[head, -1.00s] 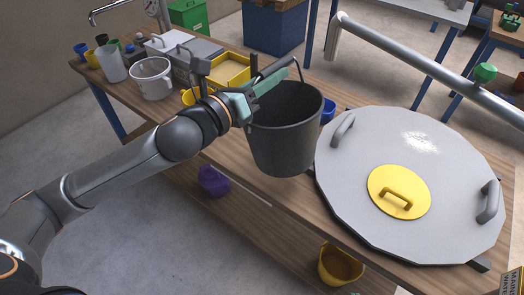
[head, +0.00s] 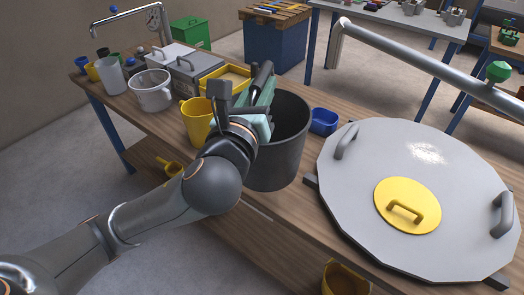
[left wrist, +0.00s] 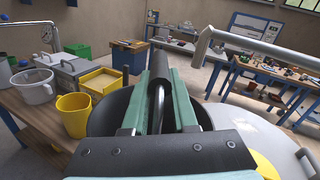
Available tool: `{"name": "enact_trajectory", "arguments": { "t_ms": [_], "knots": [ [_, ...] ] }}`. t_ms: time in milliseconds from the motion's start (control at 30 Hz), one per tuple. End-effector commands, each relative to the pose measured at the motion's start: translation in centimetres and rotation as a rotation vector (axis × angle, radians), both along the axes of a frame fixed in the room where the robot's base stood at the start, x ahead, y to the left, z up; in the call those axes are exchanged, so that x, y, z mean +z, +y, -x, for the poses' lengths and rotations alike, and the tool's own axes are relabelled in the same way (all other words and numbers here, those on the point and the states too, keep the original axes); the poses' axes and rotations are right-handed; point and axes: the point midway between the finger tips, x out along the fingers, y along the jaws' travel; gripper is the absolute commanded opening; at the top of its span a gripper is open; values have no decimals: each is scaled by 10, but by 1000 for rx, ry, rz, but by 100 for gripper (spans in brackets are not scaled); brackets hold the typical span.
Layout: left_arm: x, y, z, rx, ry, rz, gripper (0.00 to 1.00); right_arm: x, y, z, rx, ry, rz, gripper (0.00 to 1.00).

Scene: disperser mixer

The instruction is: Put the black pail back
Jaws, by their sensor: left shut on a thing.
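The black pail (head: 285,158) is upright at the middle of the wooden bench, left of the big grey lid. I cannot tell whether its bottom touches the bench top. My left gripper (head: 261,86) is above the pail's left side, shut on the pail's raised handle. In the left wrist view the black handle grip (left wrist: 160,68) lies between the two teal fingers (left wrist: 161,95), with the pail's rim (left wrist: 103,112) below. My arm and gripper hide part of the pail's left side. My right gripper is not in view.
A yellow jug (head: 197,122) stands close left of the pail, and a blue bin (head: 323,121) close right. The grey lid (head: 350,210) with its yellow hatch (head: 408,195) fills the right. Yellow tray (head: 225,78), white pot (head: 152,92) and cups stand back left.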

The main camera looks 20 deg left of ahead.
Motion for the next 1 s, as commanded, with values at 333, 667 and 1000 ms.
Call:
{"name": "enact_trajectory", "arguments": {
  "t_ms": [333,667,1000],
  "knots": [
    [-35,23,-72,14,2,-4,0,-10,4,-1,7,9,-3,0],
    [-86,37,-120,9,1,-1,0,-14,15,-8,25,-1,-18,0],
    [-116,40,-131,8,4,0,0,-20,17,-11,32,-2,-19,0]
  ]
}}
